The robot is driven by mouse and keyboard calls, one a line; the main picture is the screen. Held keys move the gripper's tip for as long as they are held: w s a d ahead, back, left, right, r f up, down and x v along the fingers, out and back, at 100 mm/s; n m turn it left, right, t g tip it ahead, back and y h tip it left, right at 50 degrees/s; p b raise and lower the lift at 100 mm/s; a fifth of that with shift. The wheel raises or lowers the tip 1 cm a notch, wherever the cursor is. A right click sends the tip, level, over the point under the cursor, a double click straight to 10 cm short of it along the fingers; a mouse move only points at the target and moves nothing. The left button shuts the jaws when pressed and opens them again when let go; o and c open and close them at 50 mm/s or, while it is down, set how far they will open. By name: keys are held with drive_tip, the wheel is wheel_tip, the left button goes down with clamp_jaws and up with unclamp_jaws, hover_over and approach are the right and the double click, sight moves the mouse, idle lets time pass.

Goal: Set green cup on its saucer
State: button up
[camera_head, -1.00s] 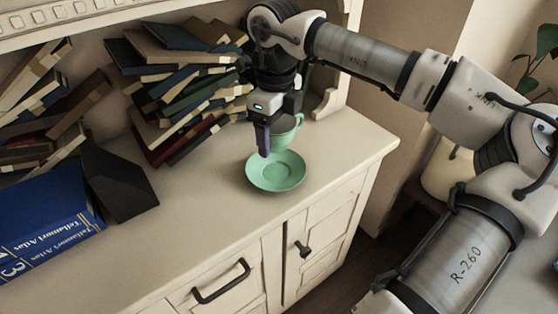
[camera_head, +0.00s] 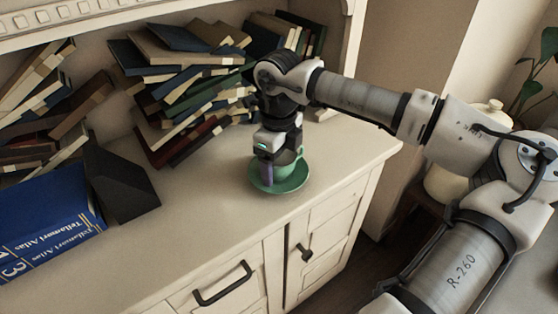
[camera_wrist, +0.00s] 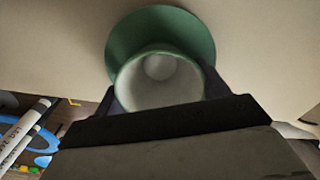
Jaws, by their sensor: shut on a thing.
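The green cup (camera_head: 285,155) is upright over the green saucer (camera_head: 296,183) on the cabinet top. My gripper (camera_head: 267,174) is shut on the cup, and its arm hides part of the cup in the head view. In the wrist view the cup (camera_wrist: 160,80) shows its pale inside, with a dark finger at each side. The saucer's rim (camera_wrist: 150,22) shows beyond the cup there. I cannot tell whether the cup's base touches the saucer.
Stacked and leaning books (camera_head: 185,85) fill the back of the cabinet top (camera_head: 190,215). A blue atlas (camera_head: 45,225) and a dark wedge-shaped object (camera_head: 125,185) are at the left. The surface in front of the saucer is clear, up to the cabinet's front edge.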

drive_tip(key=shift+f, duration=0.3)
drive_tip(key=o, duration=0.8)
drive_tip(key=shift+s, duration=0.1)
drive_tip(key=shift+c, duration=0.2)
drive_tip(key=shift+r+p, duration=0.3)
drive_tip(key=shift+r, duration=0.05)
wheel_tip(320, 180, up, 12)
drive_tip(key=shift+r, duration=0.25)
